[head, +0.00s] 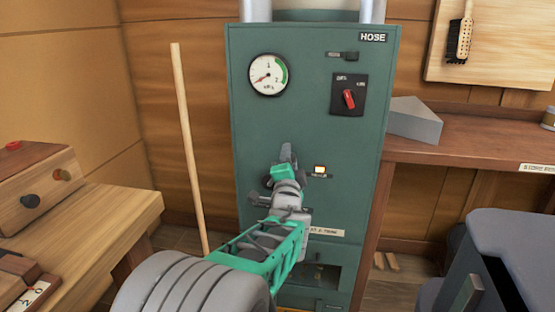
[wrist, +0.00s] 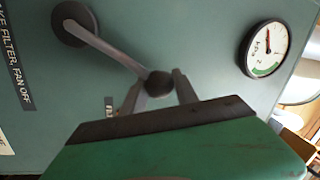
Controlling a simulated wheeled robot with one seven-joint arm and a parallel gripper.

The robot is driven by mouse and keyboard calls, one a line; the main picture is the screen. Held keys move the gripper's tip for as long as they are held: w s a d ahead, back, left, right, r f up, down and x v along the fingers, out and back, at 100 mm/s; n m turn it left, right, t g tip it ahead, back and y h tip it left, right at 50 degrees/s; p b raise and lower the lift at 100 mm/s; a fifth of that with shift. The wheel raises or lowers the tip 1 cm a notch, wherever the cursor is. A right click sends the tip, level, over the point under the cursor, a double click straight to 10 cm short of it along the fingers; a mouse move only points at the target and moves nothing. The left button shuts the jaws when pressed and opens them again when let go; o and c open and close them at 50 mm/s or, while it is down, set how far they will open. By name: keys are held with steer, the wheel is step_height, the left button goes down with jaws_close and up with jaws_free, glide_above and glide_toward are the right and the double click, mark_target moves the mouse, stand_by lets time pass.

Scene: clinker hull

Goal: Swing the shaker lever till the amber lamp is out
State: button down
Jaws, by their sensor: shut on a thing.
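The green cabinet (head: 310,120) stands in the middle of the head view. The amber lamp (head: 320,170) on its front is lit. In the wrist view the shaker lever (wrist: 112,52) is a grey arm running from a round dark hub (wrist: 75,22) at upper left down to a dark ball knob (wrist: 158,83). My gripper (wrist: 158,88) has its two fingers on either side of the knob and is shut on it. In the head view my gripper (head: 284,172) is against the cabinet front, left of the lamp, and my arm hides most of the lever.
A round gauge (head: 268,75) and a red rotary switch (head: 348,99) sit above on the cabinet. A thin wooden pole (head: 188,145) leans at left. A wooden bench (head: 95,215) stands at left, a shelf (head: 470,150) and a dark grey object (head: 510,245) at right.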

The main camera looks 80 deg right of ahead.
steer(key=shift+s+f, duration=0.15)
steer(key=shift+s, duration=0.1)
steer(key=c, duration=0.9)
jaws_free()
steer(key=shift+c, duration=0.2)
steer(key=v, duration=0.7)
steer(key=shift+a+p, duration=0.4)
steer(key=shift+p, duration=0.05)
